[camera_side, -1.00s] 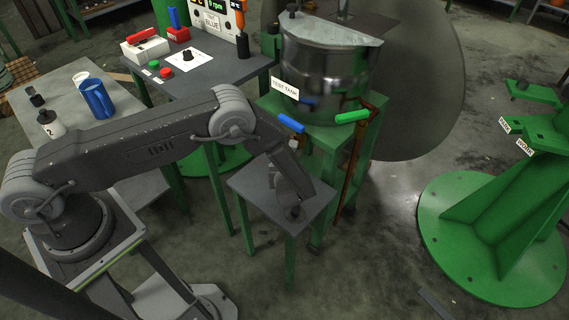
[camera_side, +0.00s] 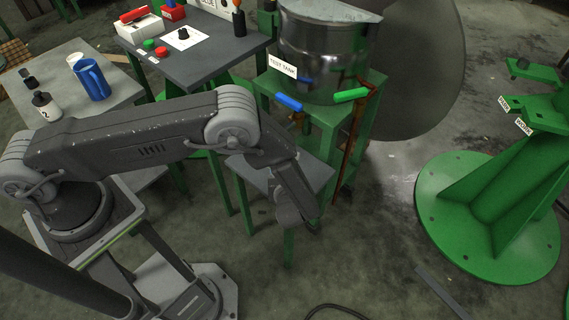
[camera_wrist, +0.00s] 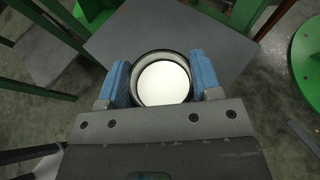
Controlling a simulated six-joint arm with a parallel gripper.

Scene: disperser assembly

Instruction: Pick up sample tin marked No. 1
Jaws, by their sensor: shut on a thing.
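In the wrist view, a round open-topped tin (camera_wrist: 164,83) with a dark rim and a pale inside sits between the blue fingers of my gripper (camera_wrist: 160,76). The fingers are shut on its two sides. No marking on the tin can be read. In the side view, my gripper (camera_side: 298,218) points down at the front edge of the small grey table (camera_side: 262,174). The arm hides the tin there.
The test tank (camera_side: 325,50) stands on a green stand behind the small table, with a blue handle (camera_side: 289,102) and a green handle (camera_side: 351,95) sticking out. A bottle marked 2 (camera_side: 47,108) and a blue jug (camera_side: 93,80) stand on the left table.

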